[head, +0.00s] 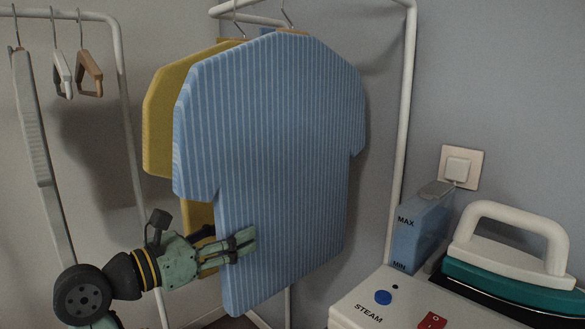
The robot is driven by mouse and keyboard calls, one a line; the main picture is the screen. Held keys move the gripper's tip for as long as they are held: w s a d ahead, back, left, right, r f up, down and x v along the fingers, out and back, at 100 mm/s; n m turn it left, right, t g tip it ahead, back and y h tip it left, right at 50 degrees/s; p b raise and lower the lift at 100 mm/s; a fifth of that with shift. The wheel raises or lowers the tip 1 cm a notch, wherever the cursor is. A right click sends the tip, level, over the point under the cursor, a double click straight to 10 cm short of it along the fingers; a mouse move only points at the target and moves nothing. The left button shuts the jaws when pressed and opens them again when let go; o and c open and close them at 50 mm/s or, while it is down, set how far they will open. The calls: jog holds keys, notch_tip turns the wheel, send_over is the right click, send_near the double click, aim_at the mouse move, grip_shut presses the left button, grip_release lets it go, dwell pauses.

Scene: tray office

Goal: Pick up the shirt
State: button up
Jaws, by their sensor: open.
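A blue striped shirt (275,140) hangs on a hanger from the white rack in the middle of the head view. A yellow shirt (170,115) hangs behind it, showing at its left and below its sleeve. My gripper (245,244) reaches in from the lower left and is at the lower left part of the blue shirt. Its visible fingers lie in front of the blue fabric. The gripper is open. Whether it touches the fabric I cannot tell.
A white rack post (402,130) stands right of the shirts. A steam station (400,300) with an iron (510,265) and a blue water tank (418,232) fills the lower right. Empty hangers (88,72) hang on another rack at left.

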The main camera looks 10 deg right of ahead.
jog(key=p+x, duration=0.1)
jog(key=x, duration=0.4)
jog(key=shift+s+d+f, duration=0.1)
jog(key=shift+d, duration=0.1)
grip_shut()
dwell(0.4)
